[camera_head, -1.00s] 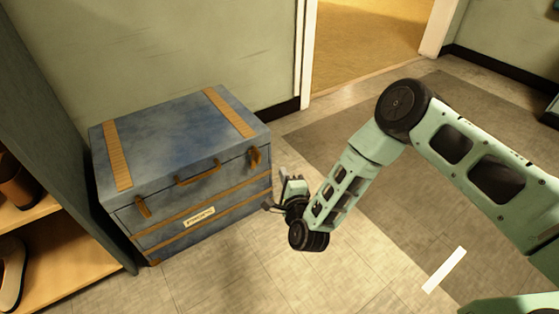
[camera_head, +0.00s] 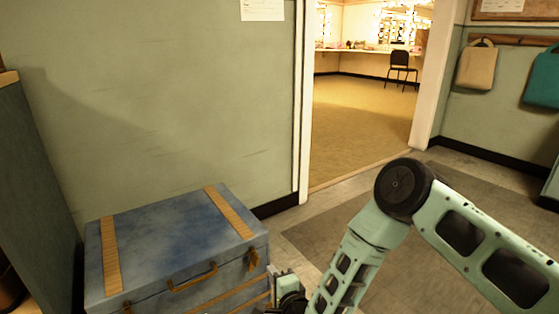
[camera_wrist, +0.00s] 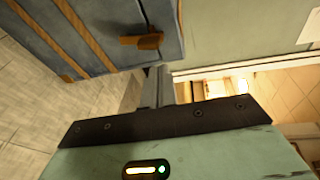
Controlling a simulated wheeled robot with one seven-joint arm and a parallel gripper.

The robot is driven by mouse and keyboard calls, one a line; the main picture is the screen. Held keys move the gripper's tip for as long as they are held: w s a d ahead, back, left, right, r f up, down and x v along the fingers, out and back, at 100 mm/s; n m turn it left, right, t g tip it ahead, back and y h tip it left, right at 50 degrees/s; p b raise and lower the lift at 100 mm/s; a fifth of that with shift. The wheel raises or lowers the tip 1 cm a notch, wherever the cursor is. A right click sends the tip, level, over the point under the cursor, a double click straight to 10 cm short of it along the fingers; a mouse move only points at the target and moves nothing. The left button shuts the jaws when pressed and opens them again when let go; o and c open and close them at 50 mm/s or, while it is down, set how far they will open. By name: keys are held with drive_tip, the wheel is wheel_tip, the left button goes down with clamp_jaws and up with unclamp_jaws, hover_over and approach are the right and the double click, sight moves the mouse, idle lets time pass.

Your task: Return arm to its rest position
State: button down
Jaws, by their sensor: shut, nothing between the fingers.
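My arm reaches in from the right of the head view, bent at a dark round elbow joint, with its forearm sloping down to the left. My gripper (camera_wrist: 158,84) shows in the wrist view as grey fingers, shut and empty. In the head view its end is low in the frame, beside the right front of a blue trunk (camera_head: 165,245), and partly cut off by the bottom edge. The trunk has tan straps, a handle and a closed lid. In the wrist view the trunk (camera_wrist: 95,35) fills the upper left, close to the fingers; I cannot tell whether they touch.
A doorway right of the trunk opens on a lit room with a black chair (camera_head: 401,66). A dark cabinet side (camera_head: 35,190) stands at the left. Bags, one cream (camera_head: 476,68) and one teal (camera_head: 543,80), hang at the right. Floor beyond my arm is clear.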

drive_tip(key=s+a+r+n+g+y+p, duration=0.1)
drive_tip(key=s+a+r+n+g, duration=0.1)
drive_tip(key=s+r+n+g, duration=0.35)
drive_tip(key=s+a+r+n+g+p, duration=0.1)
drive_tip(key=s+r+n+g, duration=0.2)
drive_tip(key=r+n, duration=0.5)
drive_tip(key=s+d+r+n+g+h+p, duration=0.1)
drive_tip(key=s+d+r+n+g+h, duration=0.25)
drive_tip(key=s+d+r, duration=0.65)
drive_tip(key=s+d+r+n+g+h, duration=0.3)
drive_tip(key=s+d+r+n+h, duration=0.15)
drive_tip(key=s+d, duration=0.65)
wheel_tip(320, 180, up, 38)
drive_tip(key=s+a+y+p, duration=0.1)
drive_tip(key=s+a+p, duration=0.1)
drive_tip(key=p, duration=3.6)
drive_tip(key=shift+a, duration=0.15)
drive_tip(key=shift+s+f, duration=0.1)
drive_tip(key=shift+f, duration=0.05)
